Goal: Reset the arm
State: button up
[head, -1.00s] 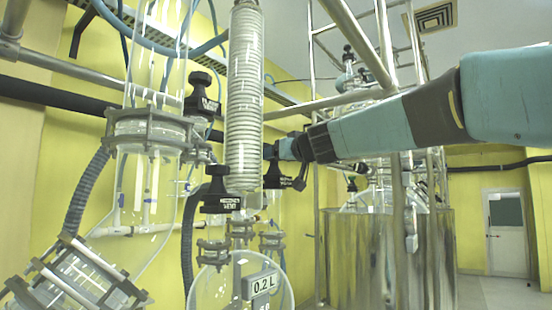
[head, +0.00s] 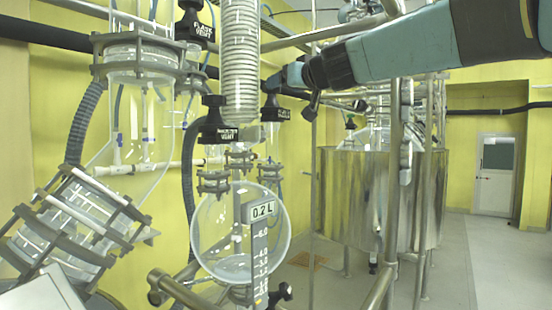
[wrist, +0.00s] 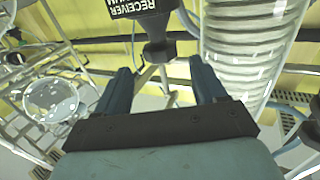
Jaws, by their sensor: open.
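My gripper (wrist: 163,80) is open in the wrist view, with two dark blue fingers apart and nothing held between them. A black valve knob labelled RECEIVER (wrist: 150,22) is just beyond the fingertips; I cannot tell whether anything touches. In the head view my teal arm comes in from the upper right. Its end (head: 285,78) is just above a black valve (head: 275,110), beside the coiled glass condenser. The fingers are too small there to make out.
The coiled condenser (head: 240,60) stands close left of my arm's end. A RECEIVER VENT valve (head: 218,122) and a round glass receiver (head: 210,235) marked 0.2 L are below. A glass column (head: 135,120) is left. A steel vessel (head: 350,200) stands right; floor beyond is clear.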

jog(key=s+d+f+m+g+h, duration=0.1)
jog(key=s+d+f+g+h, duration=0.1)
jog(key=s+d+f, duration=0.4)
jog(key=s+d+f+m+g+h, duration=0.2)
jog(key=s+d+f+g, duration=0.3)
jog(key=s+f, duration=0.7)
jog(key=s+d+f+m+g+h, duration=0.2)
jog(key=s+d+f, duration=0.4)
jog(key=f, duration=1.5)
jog(key=s+g+h, duration=0.1)
jog(key=s+h, duration=0.1)
jog(key=s, duration=0.1)
jog(key=shift+s+d+f, duration=0.15)
jog(key=shift+s+d, duration=0.05)
jog(key=shift+d, duration=0.2)
jog(key=shift+c, duration=0.5)
